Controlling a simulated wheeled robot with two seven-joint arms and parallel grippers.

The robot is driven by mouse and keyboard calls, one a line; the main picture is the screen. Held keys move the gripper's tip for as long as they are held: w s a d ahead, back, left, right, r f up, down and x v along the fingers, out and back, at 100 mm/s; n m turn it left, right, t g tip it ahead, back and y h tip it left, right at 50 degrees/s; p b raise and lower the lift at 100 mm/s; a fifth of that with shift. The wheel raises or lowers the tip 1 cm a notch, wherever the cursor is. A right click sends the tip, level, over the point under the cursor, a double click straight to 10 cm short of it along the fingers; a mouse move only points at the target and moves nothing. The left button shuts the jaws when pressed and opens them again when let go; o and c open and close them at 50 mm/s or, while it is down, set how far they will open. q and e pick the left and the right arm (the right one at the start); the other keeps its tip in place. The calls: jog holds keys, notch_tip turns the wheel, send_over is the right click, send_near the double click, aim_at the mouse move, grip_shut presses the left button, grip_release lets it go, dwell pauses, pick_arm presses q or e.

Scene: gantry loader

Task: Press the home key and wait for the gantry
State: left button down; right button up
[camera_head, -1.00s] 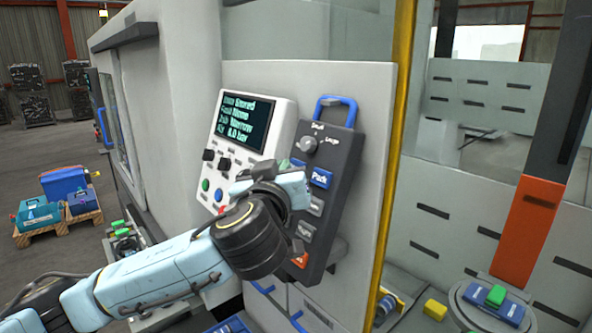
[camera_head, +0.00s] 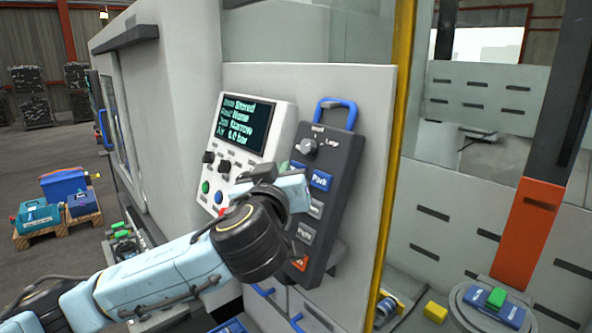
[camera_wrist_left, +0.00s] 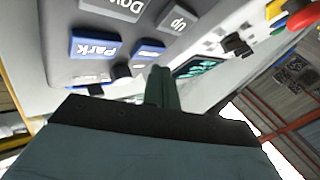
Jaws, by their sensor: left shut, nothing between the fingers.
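The dark key pendant (camera_head: 333,168) hangs on the grey machine panel. Its blue Park key (camera_head: 321,181) shows clearly; in the wrist view it appears upside down (camera_wrist_left: 95,48). Beside it is a second blue key (camera_wrist_left: 148,50), likely the home key, its label unreadable; the arm mostly covers it in the head view. My left gripper (camera_head: 292,190) is shut and empty in front of the pendant's left keys. In the wrist view its fingertips (camera_wrist_left: 160,74) are close to the second blue key; I cannot tell whether they touch. My right gripper is out of view.
A white control box (camera_head: 250,112) with a screen, knobs and buttons sits left of the pendant. A yellow post (camera_head: 392,150) stands right of the panel. A blue part with a green block (camera_head: 494,299) lies on a round fixture at lower right.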

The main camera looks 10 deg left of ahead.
pick_arm(q)
jog(key=shift+w, duration=0.1)
dwell(0.8)
jog(key=shift+w+d+f+b, duration=0.15)
jog(key=shift+w+d+b, duration=0.1)
jog(key=shift+d+b, duration=0.1)
